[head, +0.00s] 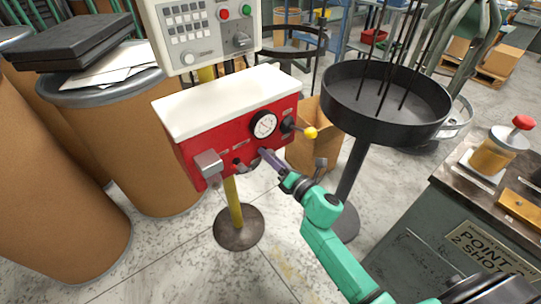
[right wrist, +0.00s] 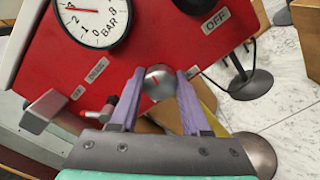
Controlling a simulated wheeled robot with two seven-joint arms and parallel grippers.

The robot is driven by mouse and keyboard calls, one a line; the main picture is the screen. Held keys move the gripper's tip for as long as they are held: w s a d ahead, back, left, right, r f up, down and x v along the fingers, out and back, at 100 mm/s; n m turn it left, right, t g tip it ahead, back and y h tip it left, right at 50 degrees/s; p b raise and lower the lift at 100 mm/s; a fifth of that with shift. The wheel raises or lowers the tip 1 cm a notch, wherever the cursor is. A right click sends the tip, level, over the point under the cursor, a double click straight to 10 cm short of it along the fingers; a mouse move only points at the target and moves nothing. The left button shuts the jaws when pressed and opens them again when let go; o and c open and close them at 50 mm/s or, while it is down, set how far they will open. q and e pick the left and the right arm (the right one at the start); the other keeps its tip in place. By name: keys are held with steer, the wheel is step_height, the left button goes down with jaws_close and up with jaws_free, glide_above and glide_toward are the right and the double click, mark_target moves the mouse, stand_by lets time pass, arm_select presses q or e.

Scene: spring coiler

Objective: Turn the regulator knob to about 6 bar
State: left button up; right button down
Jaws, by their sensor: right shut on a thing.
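In the head view my right gripper (head: 264,155) covers the knob, below the gauge. The white pressure gauge (head: 264,124) also shows in the right wrist view (right wrist: 95,18), marked BAR and cut off at the top. My left gripper is not in view.
A yellow-tipped lever (head: 310,132) sticks out right of the gauge. A grey block (head: 208,163) and a small red-handled valve (right wrist: 112,106) sit left of the knob. A black round tray (head: 385,100) with upright rods stands to the right. Brown drums (head: 60,190) stand left.

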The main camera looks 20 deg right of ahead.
steer(key=m+p, duration=0.1)
steer(key=m, duration=0.2)
steer(key=shift+m, duration=0.3)
steer(key=m+p, duration=0.2)
steer(key=m, duration=0.3)
steer(key=shift+r+m, duration=0.1)
steer(key=shift+m, duration=0.2)
steer(key=m+p, duration=0.3)
steer(key=m, duration=0.2)
steer(key=m+p, duration=0.2)
steer(key=m, duration=0.3)
steer(key=shift+f+m, duration=0.2)
steer(key=shift+m, duration=0.2)
steer(key=shift+c, duration=1.8)
jaws_free()
steer(key=shift+s, duration=0.1)
